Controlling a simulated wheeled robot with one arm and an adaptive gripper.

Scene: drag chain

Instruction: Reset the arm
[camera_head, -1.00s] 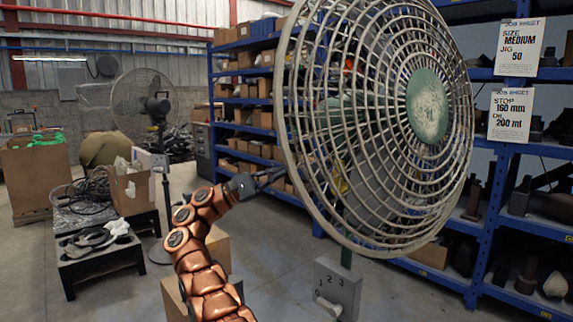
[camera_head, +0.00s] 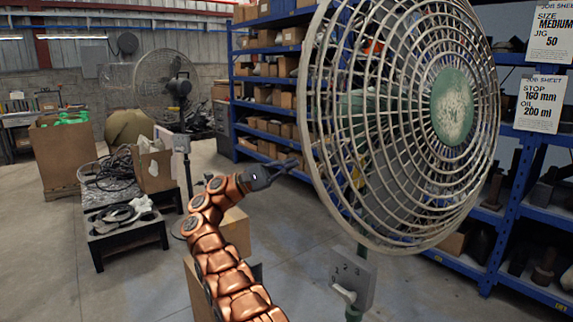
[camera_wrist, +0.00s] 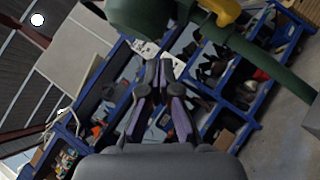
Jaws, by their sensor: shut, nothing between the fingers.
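My copper segmented arm (camera_head: 222,262) rises from the bottom of the head view and bends right at its wrist. My gripper (camera_head: 285,166) is at its end, beside the left rim of the large fan's cage. In the wrist view my gripper (camera_wrist: 162,70) shows two dark fingers with purple inner faces, tips together, with nothing between them. Whether the fingertips touch the fan cage cannot be told from the head view.
A large fan (camera_head: 400,120) with a control box (camera_head: 352,282) stands close on the right. Blue shelves (camera_head: 525,225) stand behind it. A low black table (camera_head: 130,232), a cardboard box (camera_head: 64,155) and a second fan (camera_head: 150,85) are at left. Bare floor (camera_head: 50,270) lies at lower left.

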